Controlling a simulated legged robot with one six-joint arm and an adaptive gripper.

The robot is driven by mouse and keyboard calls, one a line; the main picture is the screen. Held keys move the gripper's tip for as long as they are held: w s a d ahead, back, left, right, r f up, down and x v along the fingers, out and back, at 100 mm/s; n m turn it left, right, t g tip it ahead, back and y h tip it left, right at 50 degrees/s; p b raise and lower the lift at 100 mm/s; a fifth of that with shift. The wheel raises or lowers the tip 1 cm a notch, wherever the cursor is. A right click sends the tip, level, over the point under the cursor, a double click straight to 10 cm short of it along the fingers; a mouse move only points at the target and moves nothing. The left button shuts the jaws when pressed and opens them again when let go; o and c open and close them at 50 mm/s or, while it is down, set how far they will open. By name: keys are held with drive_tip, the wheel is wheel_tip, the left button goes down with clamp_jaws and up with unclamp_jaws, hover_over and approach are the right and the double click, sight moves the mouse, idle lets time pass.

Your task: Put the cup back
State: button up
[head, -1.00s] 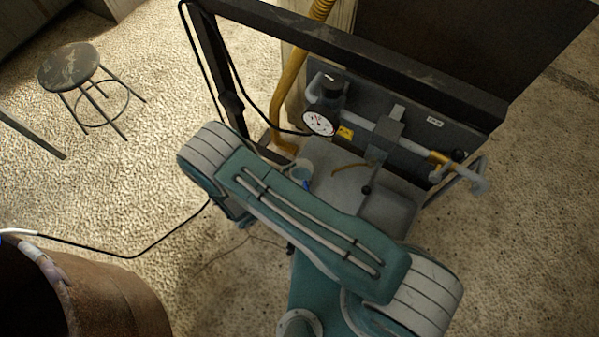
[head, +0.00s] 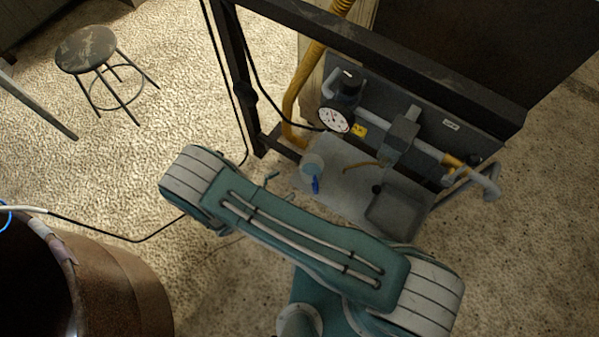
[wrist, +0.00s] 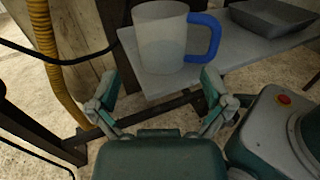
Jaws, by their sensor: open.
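The cup (wrist: 160,40) is a pale, translucent mug with a blue handle (wrist: 207,35). It stands upright near the edge of a grey shelf (wrist: 240,55), handle to the right in the wrist view. In the head view the cup (head: 312,165) sits at the left end of the shelf, below the gauge. My gripper (wrist: 158,100) is open and empty in the wrist view. Its two fingers are spread apart in front of the cup, and neither appears to touch it. In the head view my arm hides most of the gripper.
A grey tray (head: 397,212) is on the shelf right of the cup. A dial gauge (head: 336,121) and pipework are mounted behind. A yellow hose (wrist: 52,65) and dark frame bars stand left. A rusty barrel (head: 120,285) and a stool (head: 86,48) are farther left.

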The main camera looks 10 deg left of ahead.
drive_tip(key=v, duration=0.3)
drive_tip(key=shift+s+a, duration=0.2)
drive_tip(key=shift+s, duration=0.05)
idle(0.4)
